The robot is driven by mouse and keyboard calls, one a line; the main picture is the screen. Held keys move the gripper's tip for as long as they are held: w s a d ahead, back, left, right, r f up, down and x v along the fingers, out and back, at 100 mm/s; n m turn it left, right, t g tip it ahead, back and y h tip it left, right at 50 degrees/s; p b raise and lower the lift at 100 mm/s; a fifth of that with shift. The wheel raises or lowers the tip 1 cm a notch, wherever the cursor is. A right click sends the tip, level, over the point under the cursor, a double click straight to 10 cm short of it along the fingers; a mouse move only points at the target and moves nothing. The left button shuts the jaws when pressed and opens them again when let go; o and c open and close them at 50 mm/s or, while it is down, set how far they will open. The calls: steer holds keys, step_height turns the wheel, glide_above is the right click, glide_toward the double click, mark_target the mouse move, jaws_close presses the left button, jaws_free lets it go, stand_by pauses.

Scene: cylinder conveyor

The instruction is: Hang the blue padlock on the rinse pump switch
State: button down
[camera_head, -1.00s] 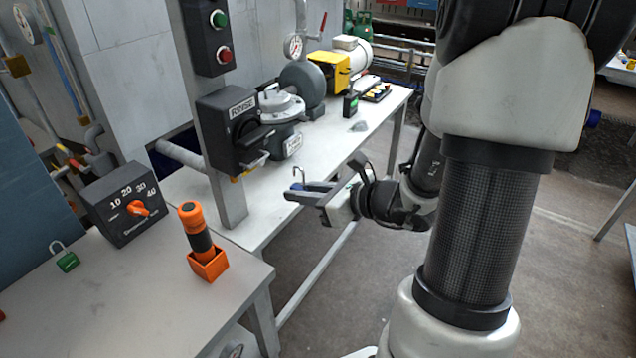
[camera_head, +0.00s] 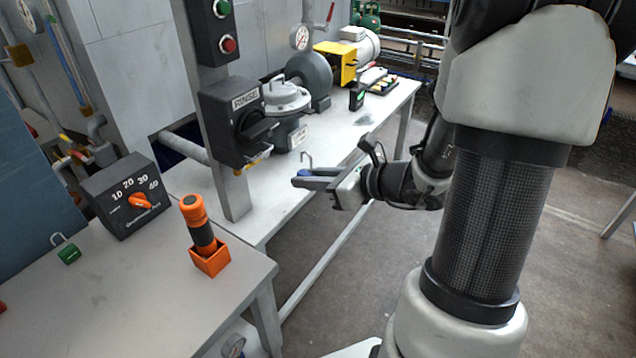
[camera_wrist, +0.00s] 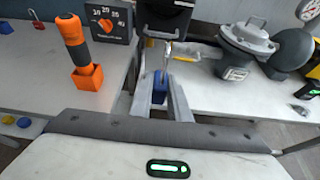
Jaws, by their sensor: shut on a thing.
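My gripper (camera_head: 304,179) is shut on the blue padlock (camera_wrist: 160,89), whose blue body sits between the fingers with its metal shackle pointing up. In the head view the padlock (camera_head: 304,171) is mostly hidden by the fingers, but its shackle shows above them. The rinse pump switch (camera_head: 238,122) is a black box labelled RINSE with a dark rotary handle, mounted on a grey post. My gripper is to the right of and below the switch, apart from it. In the wrist view the dark switch box (camera_wrist: 165,14) is ahead at the top, partly cut off.
A green padlock (camera_head: 69,252), a dial box (camera_head: 128,197) and an orange flashlight in an orange holder (camera_head: 211,260) are on the near bench. A grey pump (camera_head: 287,105) stands behind the switch. A button box (camera_head: 215,30) is above it on the post.

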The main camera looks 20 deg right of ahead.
steer(key=w+a+b, duration=0.1)
steer(key=w+a, duration=0.3)
steer(key=w, duration=0.1)
steer(key=shift+w, duration=0.3)
steer(key=shift+w+a+b, duration=0.2)
steer(key=shift+w+b, duration=0.05)
steer(key=shift+b, duration=0.05)
stand_by(1.1)
steer(key=shift+w+a+b, duration=0.2)
steer(key=shift+w+a, duration=0.3)
steer(key=shift+w, duration=0.2)
steer(key=shift+w+a+b, duration=0.2)
steer(key=shift+w+a, duration=0.3)
steer(key=shift+w, duration=0.15)
steer(key=shift+r, duration=0.1)
stand_by(0.6)
steer(key=shift+f+b, duration=1.45)
steer(key=shift+f, duration=0.1)
steer(key=c, duration=1.6)
jaws_free()
